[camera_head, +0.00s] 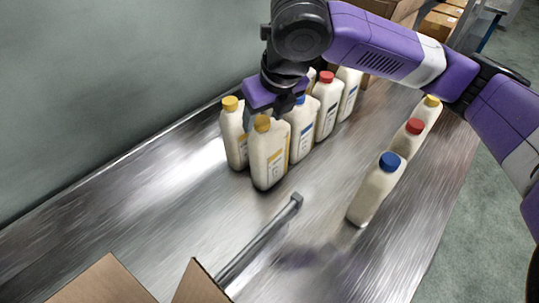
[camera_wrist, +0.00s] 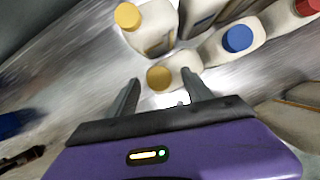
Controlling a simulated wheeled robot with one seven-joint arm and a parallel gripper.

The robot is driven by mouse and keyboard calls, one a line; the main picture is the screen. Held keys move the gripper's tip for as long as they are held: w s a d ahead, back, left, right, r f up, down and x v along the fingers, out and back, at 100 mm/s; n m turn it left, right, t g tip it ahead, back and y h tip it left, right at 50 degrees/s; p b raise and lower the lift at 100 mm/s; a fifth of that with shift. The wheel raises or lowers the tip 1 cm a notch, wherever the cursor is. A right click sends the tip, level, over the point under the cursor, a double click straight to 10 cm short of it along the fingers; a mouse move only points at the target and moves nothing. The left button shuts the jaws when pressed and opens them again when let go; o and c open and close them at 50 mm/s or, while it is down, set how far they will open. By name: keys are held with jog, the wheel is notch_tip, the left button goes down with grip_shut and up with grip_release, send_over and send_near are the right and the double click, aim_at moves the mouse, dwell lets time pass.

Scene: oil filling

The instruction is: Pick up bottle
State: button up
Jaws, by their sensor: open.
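White bottles stand upright in a group on the metal table. The front one (camera_head: 270,158) has a yellow cap, and a second yellow-capped bottle (camera_head: 236,138) stands to its left. Behind are a blue-capped (camera_head: 302,135) and a red-capped (camera_head: 328,105) bottle. My gripper (camera_head: 270,102) is over the group, just above and behind the front bottle, its fingers partly hidden. In the wrist view my gripper (camera_wrist: 162,82) is open, with the front bottle's yellow cap (camera_wrist: 160,77) showing between the two fingertips. I cannot tell whether the fingers touch it.
Three more bottles stand in a row at the right, the nearest with a blue cap (camera_head: 375,192). A metal bar (camera_head: 262,240) lies on the table in front. Open cardboard box flaps (camera_head: 105,283) are at the lower left. The table's left part (camera_head: 130,190) is clear.

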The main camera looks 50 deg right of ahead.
jog(key=shift+f, duration=0.15)
grip_shut()
dwell(1.4)
